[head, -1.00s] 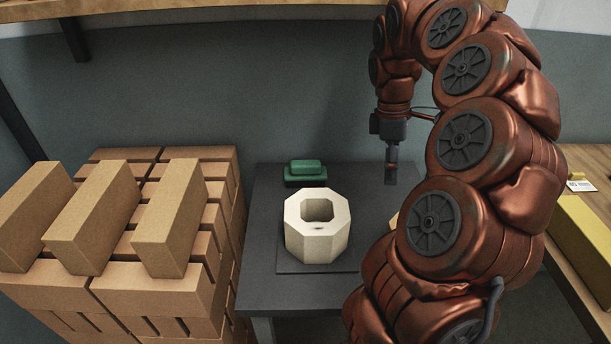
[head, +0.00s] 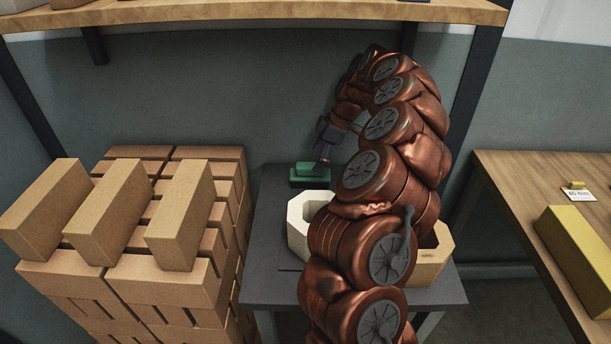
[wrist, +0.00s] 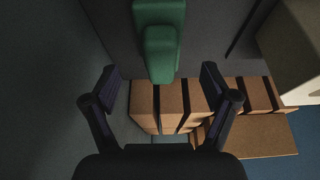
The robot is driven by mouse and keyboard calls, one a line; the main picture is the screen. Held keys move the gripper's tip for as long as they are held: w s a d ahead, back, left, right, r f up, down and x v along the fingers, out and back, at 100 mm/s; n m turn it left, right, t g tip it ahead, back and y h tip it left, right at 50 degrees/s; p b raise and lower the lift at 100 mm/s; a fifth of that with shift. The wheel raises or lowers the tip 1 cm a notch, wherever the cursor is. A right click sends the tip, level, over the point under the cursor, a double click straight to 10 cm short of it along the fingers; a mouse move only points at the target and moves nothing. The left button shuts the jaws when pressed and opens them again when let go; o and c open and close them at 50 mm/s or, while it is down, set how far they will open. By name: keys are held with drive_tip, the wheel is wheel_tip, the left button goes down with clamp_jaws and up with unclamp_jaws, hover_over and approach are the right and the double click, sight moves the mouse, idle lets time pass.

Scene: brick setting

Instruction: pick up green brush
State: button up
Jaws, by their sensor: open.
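The green brush (head: 311,173) lies at the back of the dark grey table (head: 268,215), with a lighter green upper part over a darker base. My gripper (head: 322,162) is close beside the brush's right end in the head view, partly hidden by my arm. In the wrist view the brush (wrist: 159,40) is at the top centre, ahead of and between the two fingers. I cannot tell whether a finger touches the brush.
A pale octagonal hollow block (head: 299,225) stands on the table in front of the brush, partly behind my arm. A tan block (head: 432,262) is at the table's right. Stacked bricks (head: 140,245) rise at the left. A wooden shelf (head: 270,18) hangs above.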

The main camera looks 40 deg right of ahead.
sight(307, 175)
drive_tip(key=shift+p+x, duration=0.65)
drive_tip(key=shift+x, duration=3.3)
drive_tip(key=shift+a+r, duration=0.1)
drive_tip(key=shift+a, duration=0.1)
drive_tip(key=shift+c, duration=0.4)
drive_tip(key=c, duration=1.3)
drive_tip(key=shift+r, duration=0.1)
wheel_tip(307, 175, up, 10)
drive_tip(key=shift+b, duration=0.55)
drive_tip(key=o, duration=0.7)
drive_tip(key=shift+c, duration=0.2)
drive_tip(key=c, duration=0.4)
